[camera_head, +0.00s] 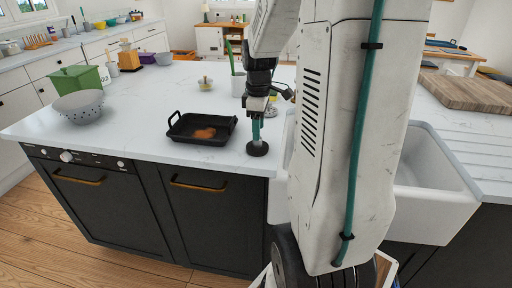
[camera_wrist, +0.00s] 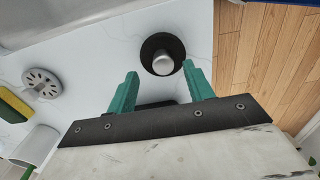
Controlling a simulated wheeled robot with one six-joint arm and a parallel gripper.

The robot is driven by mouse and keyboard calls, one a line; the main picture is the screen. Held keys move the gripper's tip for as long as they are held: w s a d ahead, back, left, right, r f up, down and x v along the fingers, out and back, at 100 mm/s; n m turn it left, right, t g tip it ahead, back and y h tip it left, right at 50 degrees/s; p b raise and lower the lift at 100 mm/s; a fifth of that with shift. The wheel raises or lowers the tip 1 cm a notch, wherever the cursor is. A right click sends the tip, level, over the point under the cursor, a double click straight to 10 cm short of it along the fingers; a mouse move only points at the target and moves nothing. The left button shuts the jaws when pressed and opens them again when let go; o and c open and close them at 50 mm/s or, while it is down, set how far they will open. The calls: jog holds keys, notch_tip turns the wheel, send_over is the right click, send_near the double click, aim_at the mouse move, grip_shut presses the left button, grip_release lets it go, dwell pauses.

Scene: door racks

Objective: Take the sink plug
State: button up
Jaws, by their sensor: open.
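The sink plug (camera_head: 257,149) is a round black disc with a silver knob on top. It lies on the white countertop near the front edge, left of the sink. In the wrist view the sink plug (camera_wrist: 151,45) is just beyond the fingertips. My gripper (camera_wrist: 160,74) has two teal fingers spread apart, with the knob roughly in line with the gap between them. In the head view my gripper (camera_head: 256,134) points down just over the plug. Whether a finger touches the knob cannot be told.
A black pan (camera_head: 202,128) stands left of the plug. A grey holed disc (camera_wrist: 41,84), a yellow-green sponge (camera_wrist: 15,109) and a white cup (camera_wrist: 37,147) are on the counter nearby. The white sink (camera_head: 433,190) is at the right, partly hidden by my arm.

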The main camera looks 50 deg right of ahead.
aim_at(257, 144)
jog(key=f, duration=0.4)
jog(key=shift+a+f, duration=0.15)
jog(key=shift+a, duration=0.1)
jog(key=c, duration=1.1)
